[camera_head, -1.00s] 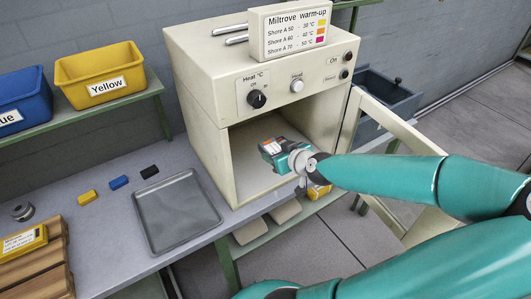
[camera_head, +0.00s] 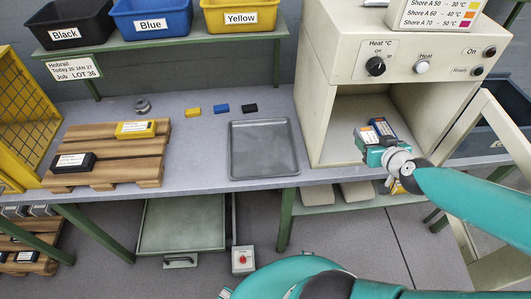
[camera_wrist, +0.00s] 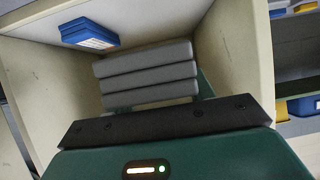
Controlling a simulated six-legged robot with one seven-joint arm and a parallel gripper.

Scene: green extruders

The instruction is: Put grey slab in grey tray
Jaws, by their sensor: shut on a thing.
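The grey slab (camera_wrist: 148,72) is ribbed and sits just ahead of my gripper's dark front edge in the wrist view. In the head view its labelled top (camera_head: 368,135) shows at the oven mouth. My gripper (camera_head: 374,150) is shut on it, with the fingers mostly hidden. The grey tray (camera_head: 263,150) lies flat and empty on the bench, left of the oven and of my gripper.
The cream oven (camera_head: 340,75) is open, its door (camera_head: 487,150) swung out right. A blue slab (camera_wrist: 90,33) is inside, near the grey one. Small yellow, blue and black blocks (camera_head: 221,108) lie behind the tray. A wooden pallet (camera_head: 115,160) holds yellow and black slabs.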

